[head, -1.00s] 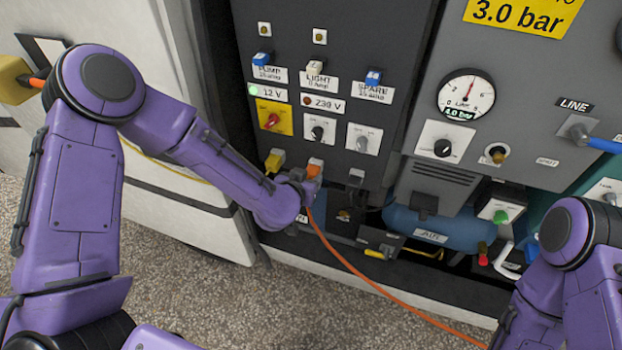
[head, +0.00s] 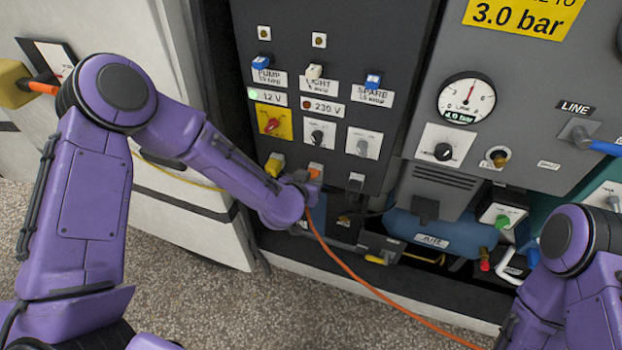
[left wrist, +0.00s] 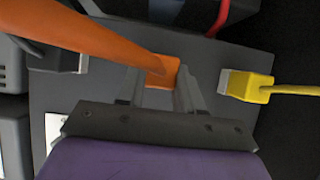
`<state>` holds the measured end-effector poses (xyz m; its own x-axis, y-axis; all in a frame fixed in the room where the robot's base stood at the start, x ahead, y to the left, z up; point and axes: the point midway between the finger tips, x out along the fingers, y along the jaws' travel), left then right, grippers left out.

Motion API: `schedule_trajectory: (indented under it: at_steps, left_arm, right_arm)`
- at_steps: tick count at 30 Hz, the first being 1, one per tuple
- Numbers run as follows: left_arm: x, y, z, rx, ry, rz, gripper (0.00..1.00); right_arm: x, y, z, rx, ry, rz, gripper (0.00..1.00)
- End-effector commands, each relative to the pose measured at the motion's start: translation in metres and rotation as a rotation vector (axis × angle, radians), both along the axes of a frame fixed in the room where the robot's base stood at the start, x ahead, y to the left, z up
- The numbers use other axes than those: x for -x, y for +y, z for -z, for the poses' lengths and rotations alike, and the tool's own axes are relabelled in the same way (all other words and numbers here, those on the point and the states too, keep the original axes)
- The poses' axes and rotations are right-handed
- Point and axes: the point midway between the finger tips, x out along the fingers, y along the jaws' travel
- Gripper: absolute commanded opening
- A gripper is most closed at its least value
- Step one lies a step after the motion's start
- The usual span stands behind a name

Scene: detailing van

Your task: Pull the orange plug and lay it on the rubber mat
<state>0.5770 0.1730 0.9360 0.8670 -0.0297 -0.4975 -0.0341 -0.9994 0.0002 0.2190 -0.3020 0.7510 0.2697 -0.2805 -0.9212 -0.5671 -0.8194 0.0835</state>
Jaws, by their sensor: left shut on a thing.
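The orange plug (head: 314,174) is at the lower part of the dark panel in the head view, with an orange cable (head: 360,280) hanging from it to the lower right. My left gripper (head: 304,178) is shut on the plug, partly hidden by my wrist. In the left wrist view the orange plug (left wrist: 163,72) sits between the two grey fingers of my gripper (left wrist: 160,84). A pale socket face (head: 316,167) shows just above the plug; whether the plug still touches it I cannot tell. No rubber mat is visible. My right gripper is out of view.
A yellow plug (head: 275,165) is close left of the orange one, and a grey socket cover (head: 355,183) is to its right. A blue air tank (head: 440,230) is low on the right. Open speckled floor (head: 220,295) lies in front.

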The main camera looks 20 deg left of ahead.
Motion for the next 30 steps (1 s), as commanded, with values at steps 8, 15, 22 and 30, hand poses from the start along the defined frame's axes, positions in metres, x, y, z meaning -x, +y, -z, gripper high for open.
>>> schedule_trajectory:
  at_steps: [8,15,22,30]
  left_arm:
    - [0.006,0.000,0.000,-0.001,0.000,0.002,0.04]
    - [0.021,0.000,0.000,-0.001,0.000,0.000,0.04]
    - [0.035,0.001,0.000,-0.001,0.001,0.002,0.04]
    - [0.050,0.002,0.000,0.000,0.000,-0.001,0.04]
  right_arm:
    - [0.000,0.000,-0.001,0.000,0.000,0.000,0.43]
    - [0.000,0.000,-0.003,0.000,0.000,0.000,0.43]
    - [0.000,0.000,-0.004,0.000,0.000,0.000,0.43]
    - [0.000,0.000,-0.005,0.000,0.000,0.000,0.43]
